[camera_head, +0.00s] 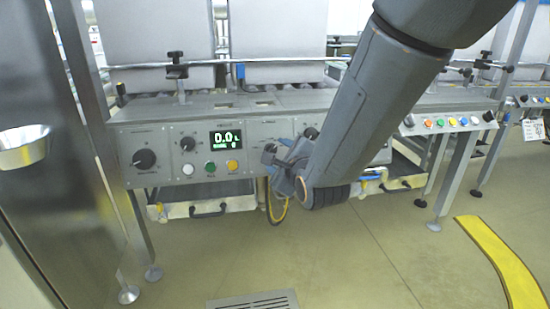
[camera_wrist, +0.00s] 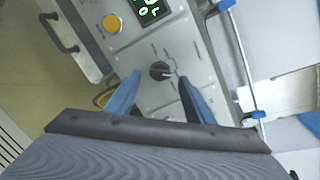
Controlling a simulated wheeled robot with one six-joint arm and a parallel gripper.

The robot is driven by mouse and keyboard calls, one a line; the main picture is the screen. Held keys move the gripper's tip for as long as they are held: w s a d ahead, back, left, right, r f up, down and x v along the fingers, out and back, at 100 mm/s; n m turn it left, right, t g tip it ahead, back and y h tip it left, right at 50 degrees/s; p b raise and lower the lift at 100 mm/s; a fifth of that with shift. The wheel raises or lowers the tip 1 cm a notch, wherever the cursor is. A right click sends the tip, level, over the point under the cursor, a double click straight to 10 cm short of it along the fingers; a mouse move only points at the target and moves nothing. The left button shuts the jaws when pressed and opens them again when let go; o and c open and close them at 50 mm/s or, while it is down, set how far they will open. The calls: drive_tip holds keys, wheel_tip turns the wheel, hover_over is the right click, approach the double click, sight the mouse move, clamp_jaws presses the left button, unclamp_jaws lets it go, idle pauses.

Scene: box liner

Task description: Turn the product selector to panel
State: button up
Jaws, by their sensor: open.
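A black rotary knob (camera_wrist: 160,70) sits on the grey control panel (camera_wrist: 150,45), with label marks around it too small to read. A pale pointer mark shows on its right side. My gripper (camera_wrist: 159,77) is open, with one blue finger on each side of the knob in the wrist view. I cannot tell whether the fingers touch it. In the head view my gripper (camera_head: 280,160) is at the panel front, right of the green-lit display (camera_head: 226,138), and hides the panel behind it.
Left of the display are a large black knob (camera_head: 145,159) and a smaller knob (camera_head: 187,143). Below the display are white, green and yellow buttons (camera_head: 232,167). Drawers with handles (camera_head: 208,209) hang below the panel.

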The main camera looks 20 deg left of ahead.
sight(273, 152)
drive_tip(key=shift+b+x, duration=0.45)
drive_tip(key=shift+x, duration=1.15)
drive_tip(key=c, duration=1)
drive_tip(key=shift+c, duration=0.2)
